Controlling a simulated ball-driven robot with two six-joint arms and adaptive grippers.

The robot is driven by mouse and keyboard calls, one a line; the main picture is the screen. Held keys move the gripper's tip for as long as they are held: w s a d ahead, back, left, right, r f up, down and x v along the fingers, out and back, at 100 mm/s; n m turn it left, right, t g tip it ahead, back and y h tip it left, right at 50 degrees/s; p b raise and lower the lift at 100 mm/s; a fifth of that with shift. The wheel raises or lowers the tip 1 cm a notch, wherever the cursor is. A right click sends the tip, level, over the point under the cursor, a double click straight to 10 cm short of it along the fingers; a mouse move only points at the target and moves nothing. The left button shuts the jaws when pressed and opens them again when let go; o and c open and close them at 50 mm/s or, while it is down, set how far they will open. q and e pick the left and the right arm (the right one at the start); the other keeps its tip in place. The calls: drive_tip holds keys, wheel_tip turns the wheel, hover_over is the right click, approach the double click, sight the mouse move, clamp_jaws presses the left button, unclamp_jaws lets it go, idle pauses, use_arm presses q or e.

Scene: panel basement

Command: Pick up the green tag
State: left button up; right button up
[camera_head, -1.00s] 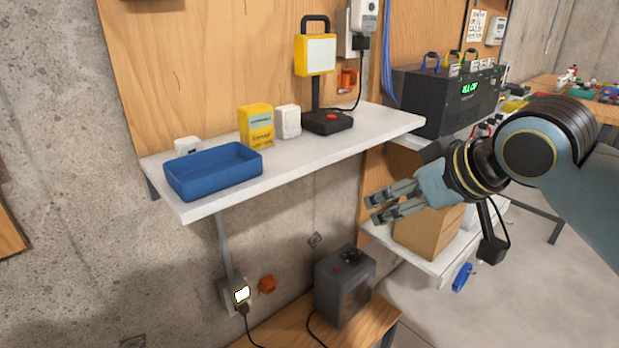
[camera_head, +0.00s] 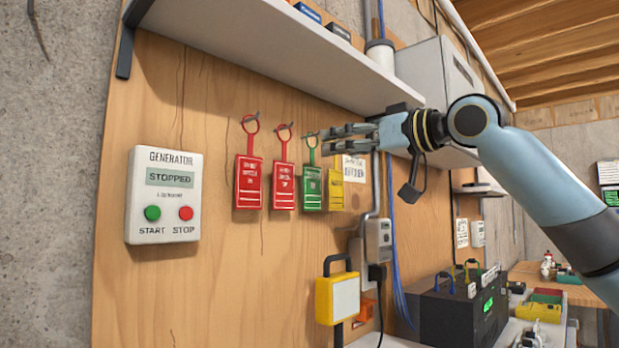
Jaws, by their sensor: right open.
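The green tag (camera_head: 312,188) hangs by its loop from a hook on the wooden panel, between a red tag (camera_head: 284,186) and a yellow tag (camera_head: 335,190). Another red tag (camera_head: 248,183) hangs further left. My right gripper (camera_head: 326,140) is open, with its fingers pointing left at the height of the green tag's loop. In the picture its fingertips lie beside or over the loop; I cannot tell whether they touch it. The green tag's body shows below the fingers. My left gripper is not in view.
A generator control box (camera_head: 163,196) reading STOPPED is on the panel at left. A shelf (camera_head: 270,48) runs above the tags. A conduit and grey box (camera_head: 378,240) are right of the tags. A black power unit (camera_head: 458,308) stands lower right.

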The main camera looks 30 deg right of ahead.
sight(313, 151)
drive_tip(key=x, duration=0.2)
drive_tip(key=shift+w+a+p, duration=0.2)
drive_tip(key=shift+w+p, duration=0.1)
drive_tip(key=shift+w+a, duration=0.1)
drive_tip(key=shift+w, duration=0.15)
drive_tip(key=shift+w+a+r+p, duration=0.15)
drive_tip(key=shift+w+p, duration=0.25)
drive_tip(key=shift+p, duration=0.05)
drive_tip(key=p+x, duration=0.1)
drive_tip(key=x, duration=0.3)
drive_tip(key=shift+p, duration=0.3)
drive_tip(key=shift+w+a, duration=0.15)
drive_tip(key=shift+a, duration=0.05)
drive_tip(key=shift+d, duration=0.1)
drive_tip(key=shift+c, duration=0.5)
drive_tip(key=c, duration=0.7)
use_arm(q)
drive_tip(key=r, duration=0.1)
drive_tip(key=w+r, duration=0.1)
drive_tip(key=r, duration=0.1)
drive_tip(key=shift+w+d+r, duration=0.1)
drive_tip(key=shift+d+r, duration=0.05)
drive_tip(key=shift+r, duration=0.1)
use_arm(e)
drive_tip(key=c, duration=0.4)
